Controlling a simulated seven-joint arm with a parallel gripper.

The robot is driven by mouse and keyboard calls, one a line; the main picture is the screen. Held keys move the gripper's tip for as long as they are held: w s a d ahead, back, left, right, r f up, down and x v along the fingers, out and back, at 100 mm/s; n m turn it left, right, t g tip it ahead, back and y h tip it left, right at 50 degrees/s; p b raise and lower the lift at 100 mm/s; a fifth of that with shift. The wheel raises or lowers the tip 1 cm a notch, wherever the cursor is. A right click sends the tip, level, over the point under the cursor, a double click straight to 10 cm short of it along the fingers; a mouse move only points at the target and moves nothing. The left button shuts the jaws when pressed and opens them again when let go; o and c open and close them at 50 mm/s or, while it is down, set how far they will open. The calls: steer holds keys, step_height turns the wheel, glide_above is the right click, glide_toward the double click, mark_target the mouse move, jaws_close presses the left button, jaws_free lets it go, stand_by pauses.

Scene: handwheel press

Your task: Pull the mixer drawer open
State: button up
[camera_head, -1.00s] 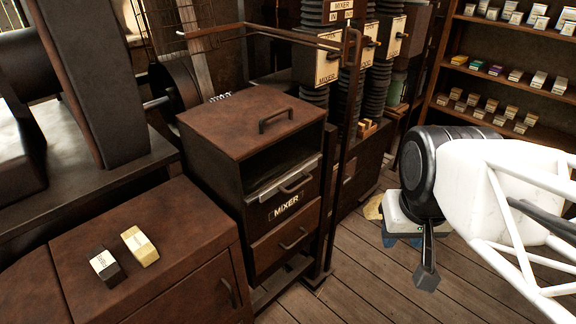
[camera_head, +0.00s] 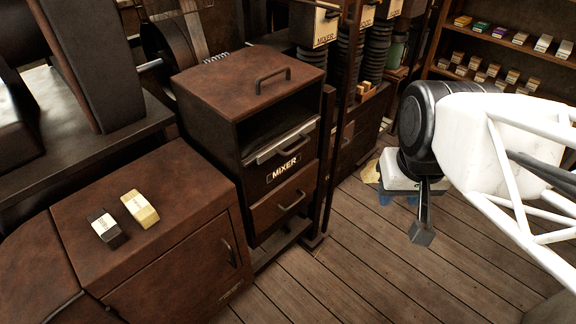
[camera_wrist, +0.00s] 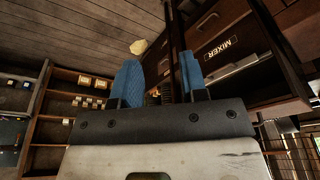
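The brown mixer cabinet (camera_head: 250,92) has a top handle, an open dark slot, and a front with a pale-edged lip and handle (camera_head: 295,145) above the "MIXER" label (camera_head: 284,169). Below is a lower drawer front (camera_head: 284,203) with a bar handle (camera_head: 293,201); it looks shut. In the wrist view the label (camera_wrist: 218,47) shows rotated at upper right. My gripper (camera_head: 398,200) hangs to the right of the cabinet, apart from it, over the floor. In the wrist view its two blue fingers (camera_wrist: 160,62) are spread, with nothing seen between them.
A dark upright post (camera_head: 321,165) stands beside the cabinet's right edge. A low brown cabinet (camera_head: 180,215) at left carries a dark block (camera_head: 105,229) and a yellow block (camera_head: 140,208). Shelves with small boxes (camera_head: 500,72) stand at back right. Plank floor (camera_head: 360,265) is clear in front.

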steer(key=w+f+m+t+y, duration=0.1)
steer(key=w+f+m+t, duration=0.15)
steer(key=w+f, duration=0.95)
steer(key=w+f+m+t, duration=0.1)
steer(key=w+f+t, duration=0.5)
steer(key=w, duration=1)
steer(key=m+y, duration=0.5)
steer(key=y, duration=0.5)
glide_toward(295, 203)
steer(key=w+a+f, duration=0.1)
steer(key=w, duration=0.1)
steer(key=shift+w+a+f, duration=0.1)
steer(key=shift+w+a, duration=0.05)
steer(key=shift+x, duration=3.9)
jaws_close()
